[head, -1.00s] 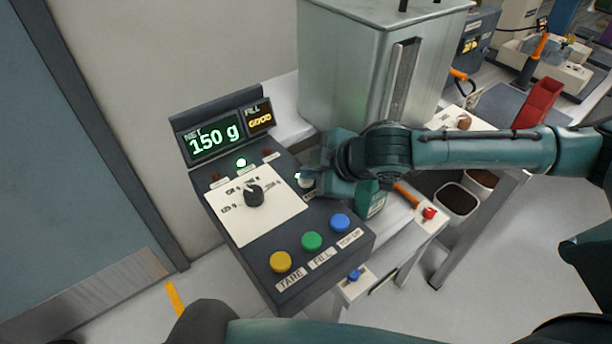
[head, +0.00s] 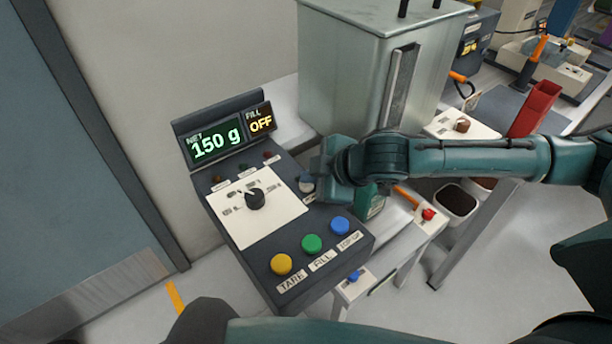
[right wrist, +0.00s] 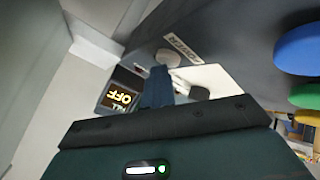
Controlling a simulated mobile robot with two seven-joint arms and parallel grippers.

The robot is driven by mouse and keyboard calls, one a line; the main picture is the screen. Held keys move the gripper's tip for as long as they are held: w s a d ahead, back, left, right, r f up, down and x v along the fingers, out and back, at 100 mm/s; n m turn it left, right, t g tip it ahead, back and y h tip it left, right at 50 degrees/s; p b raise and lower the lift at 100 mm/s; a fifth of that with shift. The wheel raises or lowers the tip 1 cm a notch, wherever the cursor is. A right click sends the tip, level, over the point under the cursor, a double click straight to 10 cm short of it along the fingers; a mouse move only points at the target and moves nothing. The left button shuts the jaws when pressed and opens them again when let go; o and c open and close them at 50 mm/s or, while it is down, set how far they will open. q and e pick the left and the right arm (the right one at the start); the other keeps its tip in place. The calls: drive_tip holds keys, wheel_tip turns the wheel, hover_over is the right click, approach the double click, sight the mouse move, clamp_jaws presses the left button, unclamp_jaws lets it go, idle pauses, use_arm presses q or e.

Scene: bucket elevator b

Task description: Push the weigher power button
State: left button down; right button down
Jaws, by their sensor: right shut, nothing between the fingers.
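The weigher's dark control panel (head: 291,285) has a pale round power button (head: 306,185) on its right side. The button shows in the right wrist view (right wrist: 168,58) beside a POWER label (right wrist: 182,48). My right gripper (head: 313,178) is shut and empty, with its fingertips at the button. In the right wrist view its fingers (right wrist: 157,88) point toward the button, but I cannot tell whether they touch it. The NET display (head: 215,141) reads 150 g. The FILL display (head: 261,122) reads OFF. My left gripper is out of view.
A black knob (head: 254,200) sits on a white plate. Yellow (head: 281,264), green (head: 312,243) and blue (head: 340,225) buttons line the panel's front. A metal hopper (head: 345,75) stands behind the gripper. A red-button box (head: 427,215) is to the right.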

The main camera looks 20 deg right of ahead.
sight(311, 187)
drive_tip(key=shift+d, duration=0.1)
wheel_tip(311, 187, up, 2)
drive_tip(key=p, duration=0.2)
drive_tip(key=shift+r+p, duration=0.25)
drive_tip(key=shift+p, duration=0.15)
drive_tip(key=shift+r+p, duration=0.65)
drive_tip(key=shift+r, duration=1.2)
